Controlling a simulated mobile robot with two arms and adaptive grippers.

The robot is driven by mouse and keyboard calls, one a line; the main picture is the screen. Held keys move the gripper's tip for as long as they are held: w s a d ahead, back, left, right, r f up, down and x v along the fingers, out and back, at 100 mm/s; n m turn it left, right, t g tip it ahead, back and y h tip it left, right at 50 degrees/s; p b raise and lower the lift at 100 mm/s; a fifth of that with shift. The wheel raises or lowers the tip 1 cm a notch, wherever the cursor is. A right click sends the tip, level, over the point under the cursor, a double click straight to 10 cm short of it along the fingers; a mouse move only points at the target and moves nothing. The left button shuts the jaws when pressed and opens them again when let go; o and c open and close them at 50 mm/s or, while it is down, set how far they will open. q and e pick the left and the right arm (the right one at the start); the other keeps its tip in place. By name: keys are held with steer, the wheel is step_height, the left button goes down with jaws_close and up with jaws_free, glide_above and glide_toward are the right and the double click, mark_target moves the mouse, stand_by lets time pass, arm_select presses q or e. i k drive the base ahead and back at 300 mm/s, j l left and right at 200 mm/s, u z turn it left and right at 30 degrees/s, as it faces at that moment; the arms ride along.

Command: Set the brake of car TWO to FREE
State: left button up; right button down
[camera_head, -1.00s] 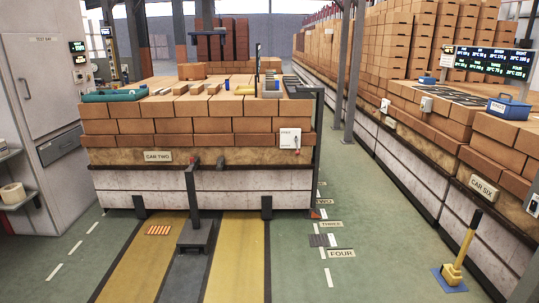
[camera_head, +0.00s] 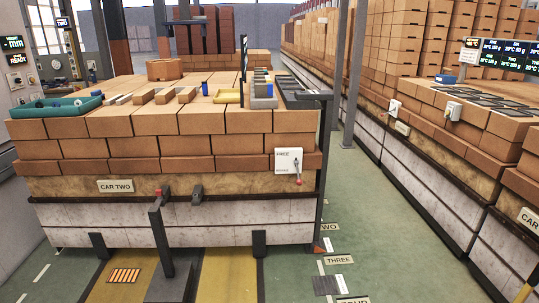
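Car TWO is a large kiln car stacked with tan bricks, with a "CAR TWO" label (camera_head: 115,186) on its front edge. A white brake plate (camera_head: 287,158) is on the right part of its front face. The plate reads FREE near its top; a smaller word lower down is too small to read. A small lever with a red part (camera_head: 298,179) is at the plate's lower right, by the lower word and away from FREE. Neither of my grippers is in view.
A dark post with a red top (camera_head: 157,220) stands before the car's front, left of the plate. The green floor (camera_head: 395,245) is open to the right of car TWO. Another car row (camera_head: 455,180) lines the right side. A teal tray (camera_head: 55,107) sits on top of car TWO.

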mark_target(299, 182)
steer(key=i, duration=1.7)
steer(key=i+u, duration=0.25)
steer(key=u, duration=0.15)
